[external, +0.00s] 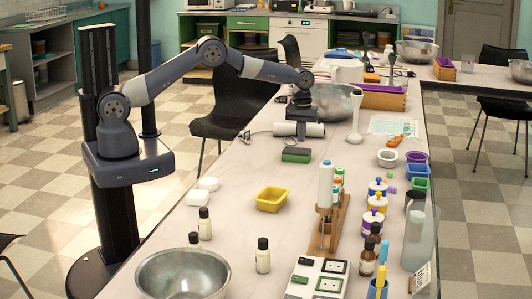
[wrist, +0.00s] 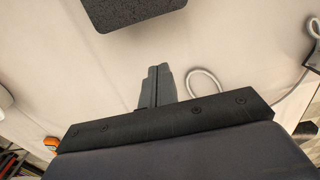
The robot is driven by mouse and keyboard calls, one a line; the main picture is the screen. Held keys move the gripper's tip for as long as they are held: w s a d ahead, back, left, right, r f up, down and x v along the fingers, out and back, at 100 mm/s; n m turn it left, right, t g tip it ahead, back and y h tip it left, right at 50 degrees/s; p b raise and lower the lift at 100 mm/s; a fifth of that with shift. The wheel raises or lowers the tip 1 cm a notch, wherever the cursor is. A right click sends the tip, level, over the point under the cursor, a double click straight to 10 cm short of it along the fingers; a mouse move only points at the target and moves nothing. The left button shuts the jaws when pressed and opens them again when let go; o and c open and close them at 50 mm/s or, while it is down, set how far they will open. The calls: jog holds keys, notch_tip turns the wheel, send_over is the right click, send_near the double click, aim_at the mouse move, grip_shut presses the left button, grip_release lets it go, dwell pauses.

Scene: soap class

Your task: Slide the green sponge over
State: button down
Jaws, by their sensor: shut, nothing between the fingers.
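The green sponge (external: 297,156) has a dark grey top layer and lies flat on the long pale table. In the wrist view its dark rough top (wrist: 132,10) shows at the upper edge, partly cut off. My gripper (external: 301,135) is low over the table, just behind the sponge as the external view sees it. In the wrist view my gripper (wrist: 156,72) has its two fingers together with nothing between them. A gap of bare table shows between the fingertips and the sponge there.
A yellow tray (external: 272,199) stands on the table in front of the sponge, with clear tabletop between them. A wooden rack (external: 338,228) with bottles is to the right. A large steel bowl (external: 335,100) stands behind my gripper. A looped cord (wrist: 207,80) lies near the fingers.

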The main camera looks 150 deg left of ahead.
aim_at(286, 178)
notch_tip(286, 178, down, 2)
jog(key=shift+f, duration=0.1)
jog(key=shift+w+d+f+p, duration=0.15)
jog(key=shift+w+d+p, duration=0.3)
jog(key=shift+w+d, duration=0.65)
jog(key=shift+w+d+f, duration=0.1)
jog(key=shift+w+d, duration=0.2)
jog(key=shift+w, duration=0.05)
jog(key=w+d+b, duration=0.3)
jog(key=w+d, duration=1.1)
jog(key=shift+w+d, duration=0.25)
